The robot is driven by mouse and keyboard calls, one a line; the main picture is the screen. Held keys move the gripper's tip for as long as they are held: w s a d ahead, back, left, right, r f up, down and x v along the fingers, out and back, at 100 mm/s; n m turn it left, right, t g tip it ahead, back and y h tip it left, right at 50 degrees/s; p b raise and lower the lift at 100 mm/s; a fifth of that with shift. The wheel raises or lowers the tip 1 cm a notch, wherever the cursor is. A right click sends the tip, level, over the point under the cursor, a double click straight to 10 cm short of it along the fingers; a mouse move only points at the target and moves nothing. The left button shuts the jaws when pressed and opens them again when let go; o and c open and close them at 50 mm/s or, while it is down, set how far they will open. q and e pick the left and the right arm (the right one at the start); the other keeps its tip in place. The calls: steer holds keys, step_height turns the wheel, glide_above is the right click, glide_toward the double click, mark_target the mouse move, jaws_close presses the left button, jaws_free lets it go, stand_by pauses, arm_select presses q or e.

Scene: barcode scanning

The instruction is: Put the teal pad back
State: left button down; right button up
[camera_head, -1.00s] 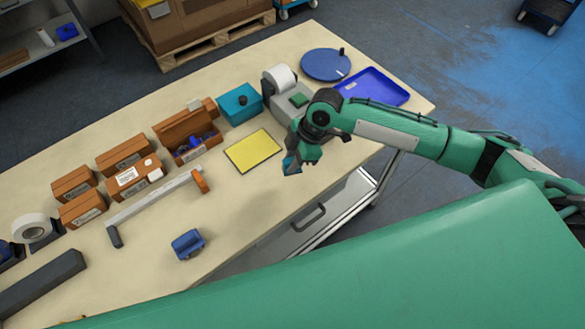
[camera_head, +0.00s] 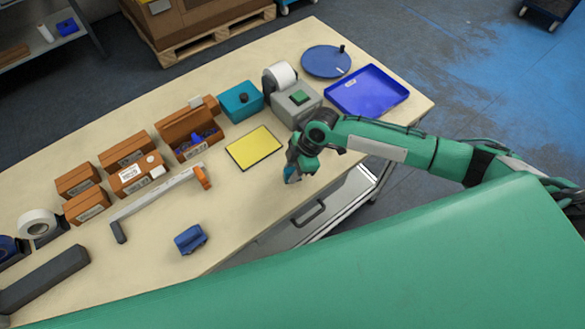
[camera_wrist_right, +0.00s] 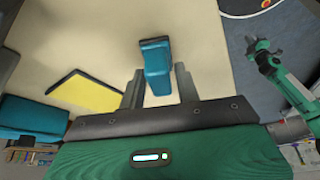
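The teal pad (camera_wrist_right: 156,68) looks like a small teal block with a darker top in the right wrist view. It stands between the two grey fingers of my right gripper (camera_wrist_right: 160,86), which appear shut on it. In the head view my right gripper (camera_head: 294,174) is over the front part of the table, with the teal pad (camera_head: 291,175) showing at its tips. Most of the pad is hidden there by the gripper. I cannot tell whether the pad touches the table.
A yellow sheet (camera_head: 254,147) lies left of the right gripper. Behind stand a teal box (camera_head: 238,101), a grey label printer (camera_head: 297,98) and a blue tray (camera_head: 367,91). A small blue object (camera_head: 190,239) lies front left. Table between it and the gripper is bare.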

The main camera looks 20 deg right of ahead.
steer(key=shift+o, duration=0.6)
steer(key=shift+r, duration=0.1)
steer(key=shift+r, duration=0.15)
steer(key=b+v, duration=0.4)
steer(key=v, duration=0.8)
